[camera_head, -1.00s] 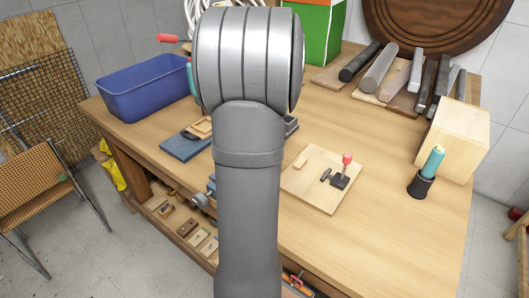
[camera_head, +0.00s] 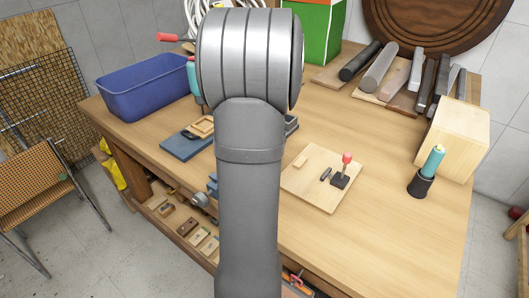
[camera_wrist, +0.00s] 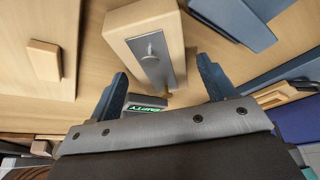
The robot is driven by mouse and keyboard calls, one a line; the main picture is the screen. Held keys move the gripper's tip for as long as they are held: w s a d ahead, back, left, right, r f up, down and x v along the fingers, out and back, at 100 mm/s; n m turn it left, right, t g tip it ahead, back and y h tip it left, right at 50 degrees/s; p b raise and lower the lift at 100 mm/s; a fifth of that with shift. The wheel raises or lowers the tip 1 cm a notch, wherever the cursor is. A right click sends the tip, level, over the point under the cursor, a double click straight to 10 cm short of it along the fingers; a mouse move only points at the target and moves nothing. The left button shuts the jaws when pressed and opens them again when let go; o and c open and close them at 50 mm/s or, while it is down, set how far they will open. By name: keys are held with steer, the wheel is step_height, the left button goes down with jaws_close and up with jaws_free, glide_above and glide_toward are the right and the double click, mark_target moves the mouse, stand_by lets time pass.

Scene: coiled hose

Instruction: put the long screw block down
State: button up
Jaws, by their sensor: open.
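The long screw block, as far as I can tell, is the pale wooden block (camera_wrist: 187,38) in the wrist view, with a grey metal strip and a small bright fitting on its face. It appears to lie on the wooden surface, but its contact underneath is hidden. My gripper (camera_wrist: 165,82) is open, its two dark blue fingers spread apart. The block's near end is just beyond and partly between the fingertips, with gaps at both sides. In the head view my arm hides the gripper and the block.
A board (camera_head: 310,187) with a red-knobbed lever (camera_head: 346,159) lies on the bench. A blue bin (camera_head: 150,90) stands at the left. The bench (camera_head: 385,225) is clear at front right.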

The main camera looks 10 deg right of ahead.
steer(key=v, duration=1.1)
steer(key=shift+o, duration=0.4)
steer(key=shift+s+r, duration=0.15)
steer(key=shift+r, duration=0.25)
steer(key=w+r+g, duration=0.4)
steer(key=w+r, duration=0.1)
steer(key=r, duration=0.1)
steer(key=shift+g, duration=0.3)
step_height(320, 180, down, 17)
steer(key=shift+s+f, duration=0.1)
steer(key=shift+f, duration=0.05)
steer(key=c, duration=1.2)
steer(key=shift+c, duration=0.3)
